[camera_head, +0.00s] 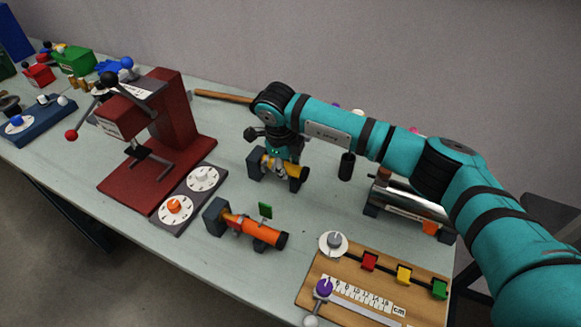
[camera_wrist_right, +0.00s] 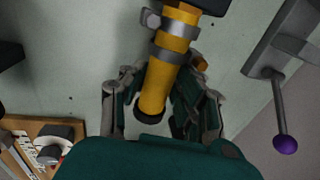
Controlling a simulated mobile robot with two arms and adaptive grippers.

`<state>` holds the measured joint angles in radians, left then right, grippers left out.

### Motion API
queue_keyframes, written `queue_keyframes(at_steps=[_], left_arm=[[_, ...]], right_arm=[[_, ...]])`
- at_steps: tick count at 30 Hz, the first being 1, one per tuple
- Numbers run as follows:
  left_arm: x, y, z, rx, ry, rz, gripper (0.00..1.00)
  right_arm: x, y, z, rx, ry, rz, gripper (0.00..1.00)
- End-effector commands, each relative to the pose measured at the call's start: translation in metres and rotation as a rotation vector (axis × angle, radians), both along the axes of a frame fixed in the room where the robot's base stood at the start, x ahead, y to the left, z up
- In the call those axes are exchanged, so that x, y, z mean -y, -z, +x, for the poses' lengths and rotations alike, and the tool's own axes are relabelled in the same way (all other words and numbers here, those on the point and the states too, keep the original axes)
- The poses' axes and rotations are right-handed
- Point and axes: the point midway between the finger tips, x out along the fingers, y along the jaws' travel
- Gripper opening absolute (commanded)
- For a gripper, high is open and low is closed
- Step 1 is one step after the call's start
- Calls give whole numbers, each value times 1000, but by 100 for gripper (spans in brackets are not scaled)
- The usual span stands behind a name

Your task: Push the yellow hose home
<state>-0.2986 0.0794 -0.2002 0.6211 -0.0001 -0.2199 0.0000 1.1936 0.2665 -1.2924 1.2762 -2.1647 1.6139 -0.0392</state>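The yellow hose (camera_wrist_right: 156,85) runs between the two fingers of my right gripper (camera_wrist_right: 160,108) in the wrist view, with a finger on each side and narrow gaps beside the hose. The fingers look open around it. Metal clamps (camera_wrist_right: 172,47) ring the hose near a dark block at the top. In the head view, the yellow hose (camera_head: 292,169) lies beside a dark block (camera_head: 255,163), partly hidden under my right gripper (camera_head: 283,153). How deep the hose sits in the block is unclear. My left gripper is out of view.
An orange hose (camera_head: 250,227) on a similar block lies in front. A dark red press (camera_head: 178,125) stands left, with dials (camera_head: 203,178) beside it. A wooden board (camera_head: 360,297) with coloured blocks is at front right. A metal cylinder (camera_head: 408,203) lies right.

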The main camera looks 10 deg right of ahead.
Motion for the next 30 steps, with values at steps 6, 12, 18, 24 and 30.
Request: queue_keyframes(at_steps=[6,12,18,24,30], left_arm=[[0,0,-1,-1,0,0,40],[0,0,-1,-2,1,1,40],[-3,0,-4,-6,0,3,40],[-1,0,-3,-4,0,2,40],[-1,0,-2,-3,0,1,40]], right_arm=[[-1,-2,1,4,-2,3,53],[-1,-2,1,5,-2,2,53],[-1,-9,1,7,-1,3,53],[-5,-42,-5,8,-3,3,53],[-9,-84,-12,6,-2,2,53]])
